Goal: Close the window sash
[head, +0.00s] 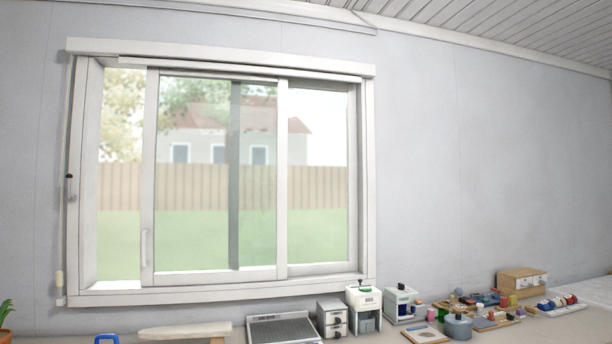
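The window (222,291) sits in the wall at the left and middle of the head view, in a white frame. Its sliding sash (150,180) has a white border and a pale vertical handle (147,248) low on its left stile. The sash stands away from the left jamb (79,180), leaving an open gap at the left. Its right part overlaps the other pane (319,170), with a stile showing through the glass. My gripper is not in view.
A counter below the window holds an ironing board (185,331), a washboard-like tray (283,330), small drawers (333,319), a green-topped white machine (363,307) and sewing items to the right. A cord (64,220) hangs left of the frame. The wall at right is bare.

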